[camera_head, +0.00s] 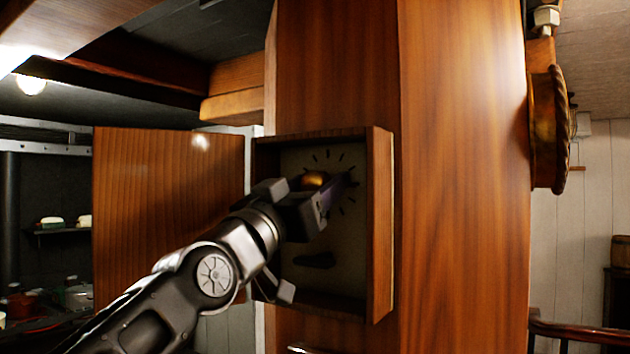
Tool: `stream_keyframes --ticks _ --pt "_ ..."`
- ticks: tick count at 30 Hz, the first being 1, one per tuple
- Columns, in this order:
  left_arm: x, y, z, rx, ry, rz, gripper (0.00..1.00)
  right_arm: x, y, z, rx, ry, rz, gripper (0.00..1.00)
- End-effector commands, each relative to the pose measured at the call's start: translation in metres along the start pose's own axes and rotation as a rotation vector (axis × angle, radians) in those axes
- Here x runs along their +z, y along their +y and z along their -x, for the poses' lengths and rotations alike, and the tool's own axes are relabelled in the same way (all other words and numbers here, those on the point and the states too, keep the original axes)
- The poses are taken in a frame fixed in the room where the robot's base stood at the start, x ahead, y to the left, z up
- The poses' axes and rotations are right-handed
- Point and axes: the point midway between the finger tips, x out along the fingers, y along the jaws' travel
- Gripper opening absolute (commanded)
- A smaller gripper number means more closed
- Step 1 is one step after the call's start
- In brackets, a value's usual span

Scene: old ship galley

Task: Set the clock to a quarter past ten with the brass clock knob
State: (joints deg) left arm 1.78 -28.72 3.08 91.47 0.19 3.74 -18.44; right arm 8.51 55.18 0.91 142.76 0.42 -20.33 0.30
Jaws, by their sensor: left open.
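The clock is a pale dial (345,235) with dark hour marks, set in a shallow wooden case (380,225) on a wooden column. The brass clock knob (314,178) is a rounded shiny piece near the dial's middle, partly covered by my gripper. My left gripper (322,192) comes in from the lower left and is open, its fingers at the knob. I cannot tell whether they touch it. The gripper hides part of the dial, and I cannot read the clock hands. A dark elongated shape (314,260) shows low on the dial. My right gripper is not in view.
The case's wooden door (165,215) stands open to the left, behind my left arm. The case's raised right wall borders the dial closely. A brass round fitting (548,130) sits on the column's right side. A wooden rail (580,332) is at the lower right.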

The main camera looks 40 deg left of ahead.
Motion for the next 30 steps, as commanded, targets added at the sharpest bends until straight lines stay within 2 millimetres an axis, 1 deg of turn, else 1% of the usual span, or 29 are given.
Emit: stream_keyframes --ticks 3,25,30 --pt "0.0 -0.0001 0.0004 0.0 0.0 0.0 0.59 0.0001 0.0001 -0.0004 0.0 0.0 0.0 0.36" --pt "-0.0001 0.0002 0.0006 0.0 0.0 0.001 0.0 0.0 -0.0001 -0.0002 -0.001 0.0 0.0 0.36" --pt "0.0009 -0.0003 0.001 -0.006 -0.001 0.011 0.0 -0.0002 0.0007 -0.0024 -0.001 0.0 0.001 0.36"
